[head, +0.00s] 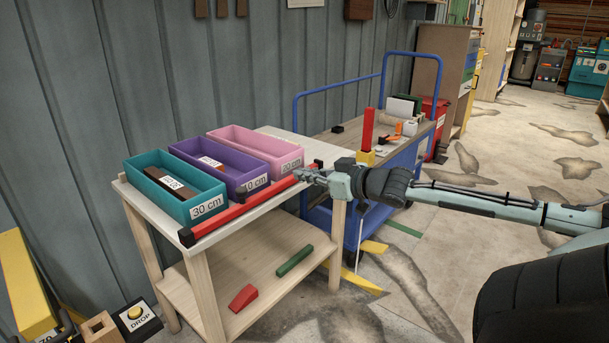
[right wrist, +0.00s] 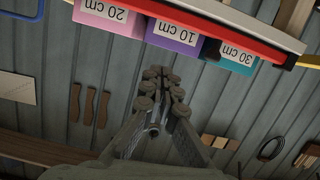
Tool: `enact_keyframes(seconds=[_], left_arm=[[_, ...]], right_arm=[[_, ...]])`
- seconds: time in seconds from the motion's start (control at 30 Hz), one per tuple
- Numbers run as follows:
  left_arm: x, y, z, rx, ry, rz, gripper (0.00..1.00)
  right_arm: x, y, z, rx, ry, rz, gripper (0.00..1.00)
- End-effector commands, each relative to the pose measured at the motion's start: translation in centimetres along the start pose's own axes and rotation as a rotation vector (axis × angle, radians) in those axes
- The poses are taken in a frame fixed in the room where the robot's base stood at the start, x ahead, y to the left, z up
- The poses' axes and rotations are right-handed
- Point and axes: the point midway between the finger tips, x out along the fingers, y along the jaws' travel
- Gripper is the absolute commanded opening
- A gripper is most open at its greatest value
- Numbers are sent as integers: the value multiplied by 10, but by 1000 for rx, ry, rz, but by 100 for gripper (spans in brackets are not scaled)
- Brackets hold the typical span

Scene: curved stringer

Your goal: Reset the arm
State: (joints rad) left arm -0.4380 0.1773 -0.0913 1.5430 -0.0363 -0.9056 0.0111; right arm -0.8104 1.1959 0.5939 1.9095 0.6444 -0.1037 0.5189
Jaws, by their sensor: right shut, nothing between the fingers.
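My right arm (head: 470,203) comes in from the right, and my right gripper (head: 309,174) shows near the right end of the small wooden table (head: 275,215). It appears close to the end of a long red bar (head: 240,211) along the table's front edge; the exact gap cannot be told. In the right wrist view its fingers (right wrist: 165,78) are shut together with nothing between them. That view shows the red bar (right wrist: 225,28) and bins upside down, apart from the fingertips. My left gripper is not in view.
Teal (head: 160,194), purple (head: 236,177) and pink (head: 262,148) bins stand on the table. A green block (head: 295,261) and a red wedge (head: 243,298) lie on its lower shelf. A blue-railed cart (head: 375,140) stands behind. Floor to the right is fairly open.

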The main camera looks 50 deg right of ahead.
Motion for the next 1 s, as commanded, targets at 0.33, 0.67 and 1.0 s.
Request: enact_keyframes(seconds=[0.33, 0.67, 1.0], left_arm=[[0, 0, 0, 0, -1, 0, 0], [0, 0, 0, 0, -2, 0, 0], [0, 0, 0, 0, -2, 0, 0]], right_arm=[[0, 0, 0, 0, 0, 0, 0], [-26, 39, 116, -3, -181, 156, 0], [-90, -11, 361, -11, -631, 273, 0]])
